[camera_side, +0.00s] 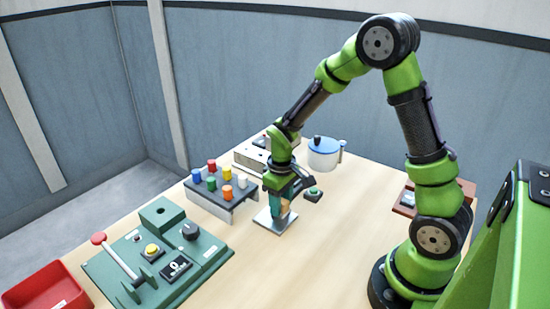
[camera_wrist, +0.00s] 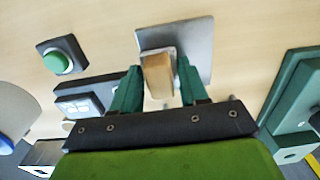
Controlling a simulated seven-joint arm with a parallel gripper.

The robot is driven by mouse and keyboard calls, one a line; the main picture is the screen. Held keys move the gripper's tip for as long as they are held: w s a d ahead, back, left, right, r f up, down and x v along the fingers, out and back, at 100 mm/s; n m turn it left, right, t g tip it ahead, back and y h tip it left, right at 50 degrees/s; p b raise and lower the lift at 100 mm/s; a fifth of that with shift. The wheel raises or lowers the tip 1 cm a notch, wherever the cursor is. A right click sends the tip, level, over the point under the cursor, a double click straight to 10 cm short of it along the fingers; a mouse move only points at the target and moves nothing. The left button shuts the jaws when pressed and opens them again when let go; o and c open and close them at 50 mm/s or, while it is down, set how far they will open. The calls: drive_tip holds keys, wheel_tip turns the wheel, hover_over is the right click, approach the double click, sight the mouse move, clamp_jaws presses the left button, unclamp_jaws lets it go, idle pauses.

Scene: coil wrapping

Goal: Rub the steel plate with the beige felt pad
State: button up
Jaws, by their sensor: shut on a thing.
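The steel plate (camera_side: 275,221) lies flat on the table, below my gripper (camera_side: 280,208) in the side view. In the wrist view the plate (camera_wrist: 198,42) is a grey square beyond the fingers. My gripper (camera_wrist: 158,88) is shut on a beige block, the felt pad (camera_wrist: 158,76), which sits between its two green fingers. The pad's far end overlaps the plate's near part. Whether the pad touches the plate or hovers just above it, I cannot tell.
A green button box (camera_side: 313,194) stands just right of the plate. A rack with coloured pegs (camera_side: 223,189) is to the left, a green control panel (camera_side: 160,255) front left, and a blue-lidded pot (camera_side: 323,152) behind.

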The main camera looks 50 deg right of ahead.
drive_tip(key=shift+a, duration=2.75)
drive_tip(key=shift+d+r, duration=0.1)
drive_tip(key=shift+d, duration=3.4)
drive_tip(key=shift+a+r, duration=0.1)
drive_tip(key=shift+r, duration=3.9)
